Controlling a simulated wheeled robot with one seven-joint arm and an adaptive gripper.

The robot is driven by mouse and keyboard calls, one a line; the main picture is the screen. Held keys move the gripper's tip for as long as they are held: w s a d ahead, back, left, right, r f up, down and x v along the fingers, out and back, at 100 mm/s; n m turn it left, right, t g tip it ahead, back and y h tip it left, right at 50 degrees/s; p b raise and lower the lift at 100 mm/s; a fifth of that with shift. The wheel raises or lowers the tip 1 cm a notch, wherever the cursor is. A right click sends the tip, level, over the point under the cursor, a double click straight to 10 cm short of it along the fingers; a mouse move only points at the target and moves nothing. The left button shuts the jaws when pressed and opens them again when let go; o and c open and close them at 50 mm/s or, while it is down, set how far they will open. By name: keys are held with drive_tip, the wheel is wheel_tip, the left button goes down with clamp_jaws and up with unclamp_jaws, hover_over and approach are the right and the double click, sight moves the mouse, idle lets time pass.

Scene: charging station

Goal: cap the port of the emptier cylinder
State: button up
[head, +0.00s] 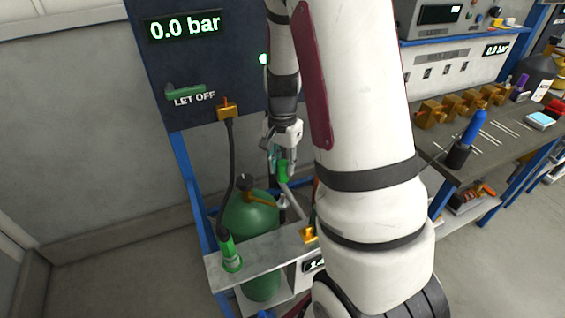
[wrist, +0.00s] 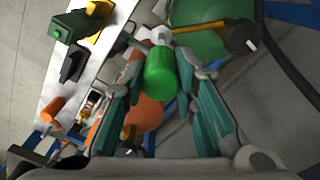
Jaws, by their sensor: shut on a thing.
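My gripper (head: 283,165) is shut on a green cap (wrist: 162,75) and holds it above the cylinder rack; the cap also shows in the head view (head: 283,172). In the wrist view the gripper's teal-padded fingers (wrist: 163,62) stand on both sides of the cap. A green cylinder (head: 250,215) with a black knob (head: 244,181) and brass fitting stands left of and below the gripper. It shows at the top of the wrist view (wrist: 205,12). An orange cylinder (wrist: 148,113) lies below the cap in the wrist view; my arm hides it in the head view. I cannot make out either port.
A dark panel shows 0.0 bar (head: 184,26) above a green LET OFF lever (head: 186,91). A black hose (head: 230,160) hangs from a brass block (head: 227,109) to a green-ended piece (head: 230,252) at the grey shelf (head: 262,250). A cluttered bench (head: 480,150) stands right.

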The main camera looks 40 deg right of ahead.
drive_tip(key=b, duration=0.3)
hover_over(283, 195)
drive_tip(key=shift+f, duration=2.65)
drive_tip(key=shift+f+b, duration=1.4)
drive_tip(key=shift+f, duration=1.25)
drive_tip(key=o, duration=1)
drive_tip(key=shift+o, duration=0.2)
drive_tip(key=shift+r, duration=0.15)
wheel_tip(283, 195, up, 12)
drive_tip(key=shift+w+f, duration=0.1)
